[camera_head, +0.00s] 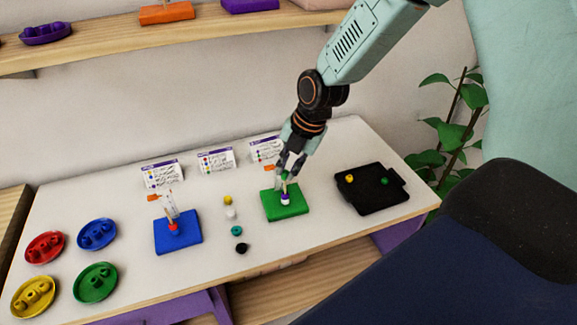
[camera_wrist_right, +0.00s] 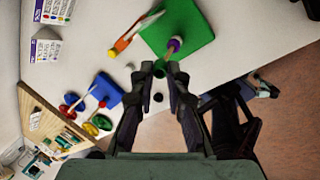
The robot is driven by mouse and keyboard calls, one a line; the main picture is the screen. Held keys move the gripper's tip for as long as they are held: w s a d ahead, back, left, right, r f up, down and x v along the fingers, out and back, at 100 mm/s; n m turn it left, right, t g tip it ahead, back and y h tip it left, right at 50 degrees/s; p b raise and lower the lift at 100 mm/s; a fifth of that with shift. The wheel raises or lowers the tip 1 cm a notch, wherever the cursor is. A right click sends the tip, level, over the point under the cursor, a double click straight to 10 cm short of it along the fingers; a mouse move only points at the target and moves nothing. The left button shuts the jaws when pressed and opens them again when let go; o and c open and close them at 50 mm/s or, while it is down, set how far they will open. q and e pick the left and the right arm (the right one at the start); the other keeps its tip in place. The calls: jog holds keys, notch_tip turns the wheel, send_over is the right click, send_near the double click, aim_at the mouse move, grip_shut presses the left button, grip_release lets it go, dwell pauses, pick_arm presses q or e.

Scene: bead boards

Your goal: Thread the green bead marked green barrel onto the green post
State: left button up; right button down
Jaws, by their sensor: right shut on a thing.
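My right gripper (camera_head: 288,172) is above the green board (camera_head: 297,208), close to its post. In the right wrist view, the fingertips (camera_wrist_right: 160,68) are shut on a small green bead (camera_wrist_right: 159,72). The post stands upright from the green board (camera_wrist_right: 190,22), with a purple bead (camera_wrist_right: 174,43) low on it; in the head view a purple and white bead stack (camera_head: 285,200) shows there. The held bead appears near the post's top; whether it is around the post I cannot tell. My left gripper is not in view.
A blue board (camera_head: 178,235) with a post and red bead stands left. Several loose beads, including a teal one (camera_head: 237,231), lie between the boards. A black tray (camera_head: 371,197) holds a yellow and a green bead. Coloured dishes (camera_head: 96,284) stand at left, cards (camera_head: 215,158) behind.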

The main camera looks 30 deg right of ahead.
jog(key=shift+r+p, duration=0.35)
jog(key=shift+r, duration=0.05)
jog(key=shift+r, duration=0.35)
